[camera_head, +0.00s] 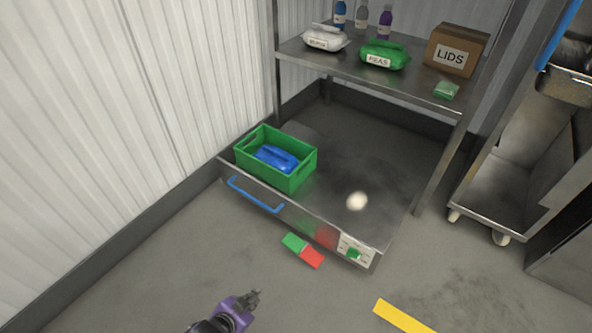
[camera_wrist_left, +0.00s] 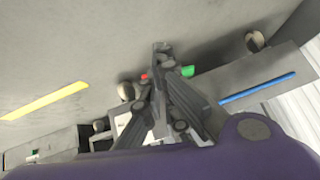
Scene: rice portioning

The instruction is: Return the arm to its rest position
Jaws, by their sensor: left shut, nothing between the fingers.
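My left gripper (camera_head: 253,298) is at the bottom of the head view, at the end of my purple wrist. It is shut and empty, over the grey floor and apart from the metal unit. In the left wrist view its fingers come together at the tips (camera_wrist_left: 162,47), with nothing held between them. My right gripper is in neither view.
A low metal unit with a blue handle (camera_head: 255,197) holds a green crate (camera_head: 290,180) with a blue item inside. A green and red block (camera_head: 303,250) is in front. A shelf with a LIDS box (camera_head: 455,52) stands behind. A wheeled trolley (camera_head: 495,200) is at right.

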